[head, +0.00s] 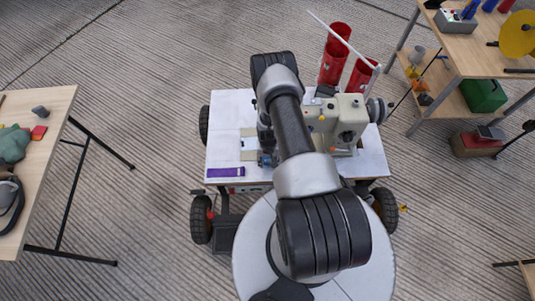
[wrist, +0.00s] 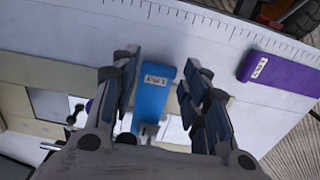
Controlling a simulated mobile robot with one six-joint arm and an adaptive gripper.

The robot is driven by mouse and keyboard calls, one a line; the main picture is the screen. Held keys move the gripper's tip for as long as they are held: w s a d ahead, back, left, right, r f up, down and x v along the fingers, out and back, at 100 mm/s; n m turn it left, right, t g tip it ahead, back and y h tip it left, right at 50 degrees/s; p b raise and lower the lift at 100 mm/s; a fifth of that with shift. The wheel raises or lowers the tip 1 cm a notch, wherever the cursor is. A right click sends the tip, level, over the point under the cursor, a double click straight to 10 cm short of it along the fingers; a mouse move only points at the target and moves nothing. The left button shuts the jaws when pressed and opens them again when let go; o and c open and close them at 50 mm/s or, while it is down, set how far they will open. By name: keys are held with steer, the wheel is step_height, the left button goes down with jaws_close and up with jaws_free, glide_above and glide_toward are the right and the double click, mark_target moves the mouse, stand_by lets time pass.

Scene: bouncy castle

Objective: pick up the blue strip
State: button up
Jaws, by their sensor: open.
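My gripper (wrist: 160,66) is open, with one finger on each side of the strip and gaps between. I cannot tell whether the fingers are level with the strip or still above it. The strip's near end is partly hidden by my gripper. In the head view my arm covers much of this area, and I cannot clearly make out the strip there.
A labelled purple strip (wrist: 285,75) lies right of the blue one in the wrist view; it also shows in the head view (head: 226,172).

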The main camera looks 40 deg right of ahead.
step_height(320, 180, down, 2)
steer(key=shift+f, duration=0.1)
steer(key=shift+c, duration=0.6)
steer(key=c, duration=0.4)
steer(key=shift+r, duration=0.25)
